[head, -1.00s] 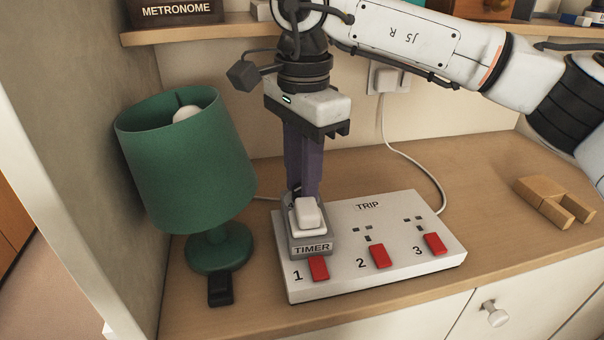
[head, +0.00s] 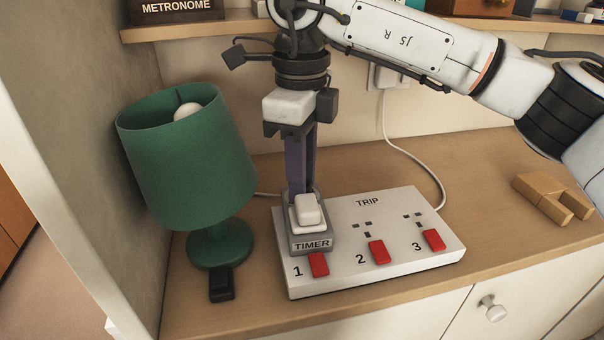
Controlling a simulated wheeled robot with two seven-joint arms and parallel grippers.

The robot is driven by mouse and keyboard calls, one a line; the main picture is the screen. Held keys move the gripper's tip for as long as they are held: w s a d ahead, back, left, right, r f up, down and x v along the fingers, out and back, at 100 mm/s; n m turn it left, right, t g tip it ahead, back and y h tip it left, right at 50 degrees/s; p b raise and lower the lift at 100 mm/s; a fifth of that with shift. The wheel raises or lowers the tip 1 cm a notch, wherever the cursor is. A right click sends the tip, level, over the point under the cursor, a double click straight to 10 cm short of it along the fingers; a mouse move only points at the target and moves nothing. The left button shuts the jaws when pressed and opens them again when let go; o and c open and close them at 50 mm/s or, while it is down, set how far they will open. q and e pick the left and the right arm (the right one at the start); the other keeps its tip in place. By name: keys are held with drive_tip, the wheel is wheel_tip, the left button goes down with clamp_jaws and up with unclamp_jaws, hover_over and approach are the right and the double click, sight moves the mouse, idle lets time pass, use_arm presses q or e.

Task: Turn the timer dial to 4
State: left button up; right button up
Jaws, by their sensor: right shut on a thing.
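The timer (head: 312,244) is a grey block with a white front part (head: 308,212), plugged onto the left end of a white power strip (head: 375,212) marked TRIP. My right gripper (head: 302,192) points straight down on the timer's top, its purple fingers shut on the timer dial. The dial itself and its numbers are hidden behind the fingers and the white part, so I cannot read its setting. My left gripper is not in view.
A green lamp (head: 185,160) stands close on the left, with a small black switch (head: 221,284) before it. The strip has red switches (head: 378,252) numbered 1 to 3. A wooden piece (head: 552,198) lies at the right. A shelf (head: 190,30) runs above.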

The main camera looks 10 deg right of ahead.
drive_tip(key=m, duration=0.3)
drive_tip(key=shift+m, duration=0.3)
drive_tip(key=m, duration=0.3)
drive_tip(key=shift+m, duration=0.3)
drive_tip(key=m, duration=0.3)
drive_tip(key=shift+m+b, duration=0.3)
drive_tip(key=shift+m, duration=0.1)
drive_tip(key=m, duration=0.3)
drive_tip(key=shift+m, duration=0.3)
drive_tip(key=m, duration=0.3)
drive_tip(key=shift+m+b, duration=0.3)
drive_tip(key=shift+b, duration=0.1)
drive_tip(key=m, duration=0.4)
drive_tip(key=shift+b, duration=0.4)
drive_tip(key=shift+m, duration=1.4)
